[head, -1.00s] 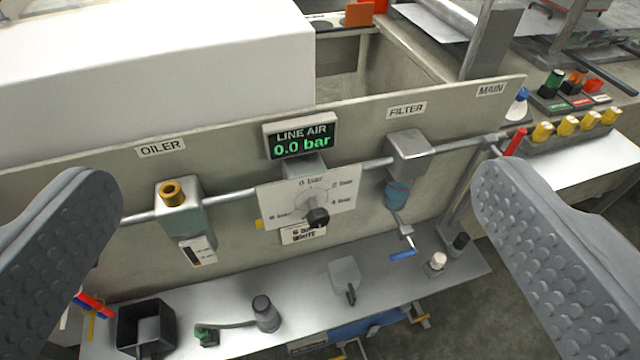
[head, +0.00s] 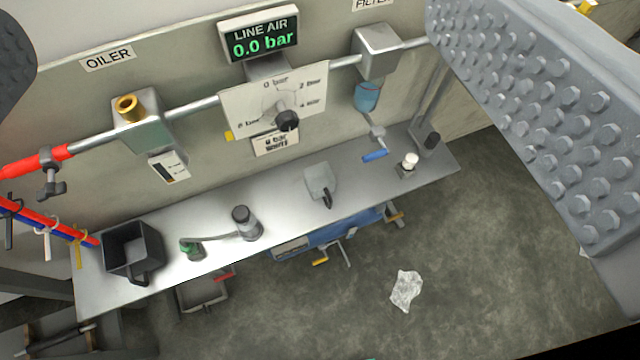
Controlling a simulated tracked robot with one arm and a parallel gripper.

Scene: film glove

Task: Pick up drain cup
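A black, square, open-topped cup with a handle (head: 132,250) stands upright at the left end of the metal shelf (head: 290,215); I take it as the drain cup. My gripper (head: 235,60) is open and empty. Its left finger shows only partly at the top left edge, and its studded right finger fills the upper right. Both fingers are apart from the cup and nothing lies between them in contact.
Right of the cup are a green-ended tool (head: 193,248), a grey cylinder (head: 246,222) and a grey scoop (head: 320,182). Above run the air pipe (head: 195,107), oiler (head: 140,120) and blue filter bowl (head: 367,96). Red and blue hoses (head: 45,220) hang at left. Crumpled film (head: 406,290) lies on the floor.

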